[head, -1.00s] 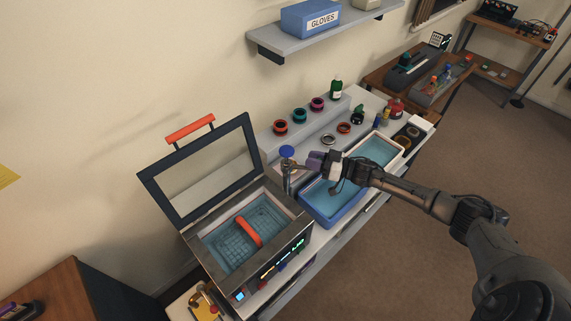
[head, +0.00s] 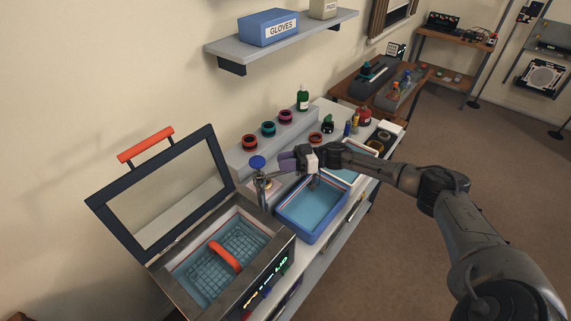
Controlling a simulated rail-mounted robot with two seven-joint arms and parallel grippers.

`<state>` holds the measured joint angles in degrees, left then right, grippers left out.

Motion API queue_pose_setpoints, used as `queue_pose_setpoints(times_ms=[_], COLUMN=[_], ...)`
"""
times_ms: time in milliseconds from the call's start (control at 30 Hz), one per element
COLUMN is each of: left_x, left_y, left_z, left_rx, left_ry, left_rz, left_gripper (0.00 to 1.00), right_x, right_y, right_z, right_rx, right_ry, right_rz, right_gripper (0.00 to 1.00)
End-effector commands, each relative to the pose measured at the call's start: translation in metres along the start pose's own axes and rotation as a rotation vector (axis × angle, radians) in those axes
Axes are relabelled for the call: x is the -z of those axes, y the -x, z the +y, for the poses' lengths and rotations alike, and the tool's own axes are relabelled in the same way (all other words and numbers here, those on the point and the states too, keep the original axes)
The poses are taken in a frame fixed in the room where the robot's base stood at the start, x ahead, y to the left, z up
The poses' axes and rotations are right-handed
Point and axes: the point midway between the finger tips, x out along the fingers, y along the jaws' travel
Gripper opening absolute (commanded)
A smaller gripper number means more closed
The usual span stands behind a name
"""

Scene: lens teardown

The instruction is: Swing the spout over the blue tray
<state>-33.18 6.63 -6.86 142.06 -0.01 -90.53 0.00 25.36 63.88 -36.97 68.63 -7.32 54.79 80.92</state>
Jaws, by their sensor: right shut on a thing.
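The tap has a blue round knob (head: 257,162) on a grey metal post, and it stands between the machine with the raised lid and the blue tray. The blue tray (head: 304,238) holds light blue liquid. My right gripper (head: 284,163) is beside the post, at the tray's back-left corner, and is shut on the spout. Its fingers hide part of the spout, so I cannot see exactly where the spout ends. My left gripper is not in view.
The open machine (head: 200,285) with a wire basket and red handle stands at left, its lid (head: 108,214) raised. Lens rings (head: 268,129) and a green bottle (head: 302,98) stand behind on a step. A white-rimmed tray (head: 372,160) lies right, partly behind my arm.

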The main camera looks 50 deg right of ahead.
Motion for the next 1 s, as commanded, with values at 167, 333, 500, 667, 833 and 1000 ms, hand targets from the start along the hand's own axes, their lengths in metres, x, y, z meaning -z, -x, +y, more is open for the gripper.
queue_pose_setpoints(times_ms=[167,333,500,667,833,1000], left_x=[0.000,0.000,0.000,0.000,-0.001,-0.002], left_y=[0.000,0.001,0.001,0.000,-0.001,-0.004], left_z=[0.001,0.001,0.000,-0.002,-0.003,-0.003], left_rx=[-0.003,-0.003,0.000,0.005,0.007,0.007], left_ry=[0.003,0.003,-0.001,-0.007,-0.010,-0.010], left_rz=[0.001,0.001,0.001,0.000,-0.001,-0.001], left_gripper=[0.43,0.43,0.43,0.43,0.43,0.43], right_x=[-0.001,-0.001,-0.001,-0.001,-0.001,-0.003], right_y=[0.000,0.000,0.000,0.000,0.006,0.031], right_z=[0.000,0.000,0.000,0.000,0.000,0.001], right_rx=[-0.001,-0.001,-0.001,-0.001,-0.003,-0.004], right_ry=[-0.001,-0.001,0.000,0.000,0.000,-0.001], right_rz=[-0.003,-0.002,-0.002,-0.001,-0.003,-0.006], right_gripper=[0.00,0.39,0.54,0.54,0.54,0.54])
